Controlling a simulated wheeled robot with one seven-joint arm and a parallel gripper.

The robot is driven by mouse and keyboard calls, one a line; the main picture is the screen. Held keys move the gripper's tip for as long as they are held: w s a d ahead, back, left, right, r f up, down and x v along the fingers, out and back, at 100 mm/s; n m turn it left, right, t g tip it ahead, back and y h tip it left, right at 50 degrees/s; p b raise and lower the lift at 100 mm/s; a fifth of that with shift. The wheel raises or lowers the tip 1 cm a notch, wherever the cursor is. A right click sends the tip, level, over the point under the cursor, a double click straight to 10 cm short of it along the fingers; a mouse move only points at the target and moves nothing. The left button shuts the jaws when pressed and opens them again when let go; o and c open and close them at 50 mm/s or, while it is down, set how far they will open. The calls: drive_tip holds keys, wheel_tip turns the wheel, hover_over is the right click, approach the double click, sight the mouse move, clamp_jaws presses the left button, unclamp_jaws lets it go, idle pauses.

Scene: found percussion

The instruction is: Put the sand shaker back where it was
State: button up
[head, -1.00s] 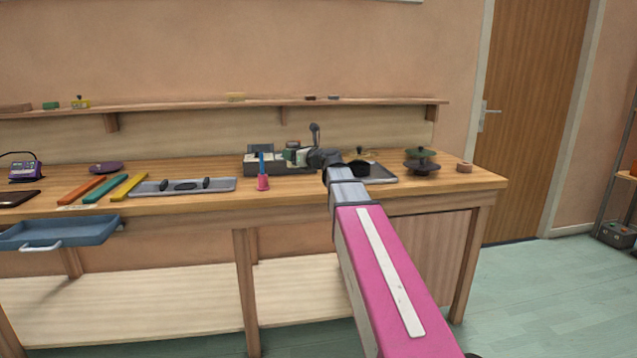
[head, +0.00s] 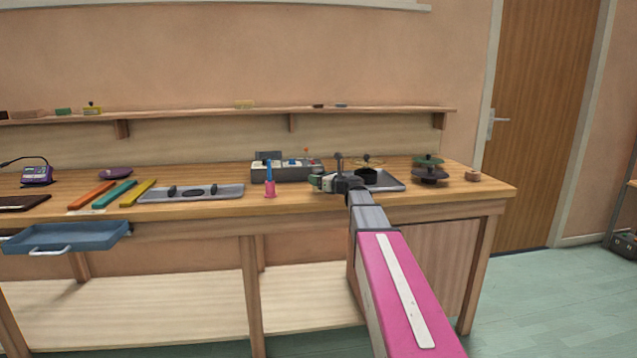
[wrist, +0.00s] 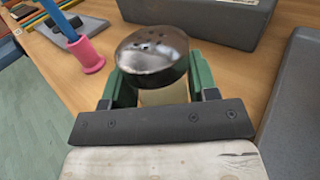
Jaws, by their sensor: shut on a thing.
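The sand shaker (wrist: 155,55) has a dark, shiny metal cap with small holes and a pale body below it. My gripper (wrist: 158,80) is shut on it, with a green finger on each side, and the cap shows above the fingers in the wrist view. In the head view my gripper (head: 322,182) is above the front half of the wooden bench (head: 300,203), right of the pink cup (head: 270,190) and left of the right-hand grey tray (head: 388,184). The shaker is too small there to make out clearly. The lower part of its body is hidden by my gripper.
A grey box with controls (head: 285,172) stands behind my gripper. A blue stick rises from the pink cup. Dark stacked discs (head: 430,172) stand right of the right-hand tray. Another grey tray (head: 215,193) and coloured bars (head: 115,193) lie left.

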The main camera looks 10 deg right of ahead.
drive_tip(key=shift+f, duration=0.55)
drive_tip(key=o, duration=1)
drive_tip(key=shift+f, duration=0.15)
drive_tip(key=v, duration=1.2)
drive_tip(key=shift+r, duration=0.25)
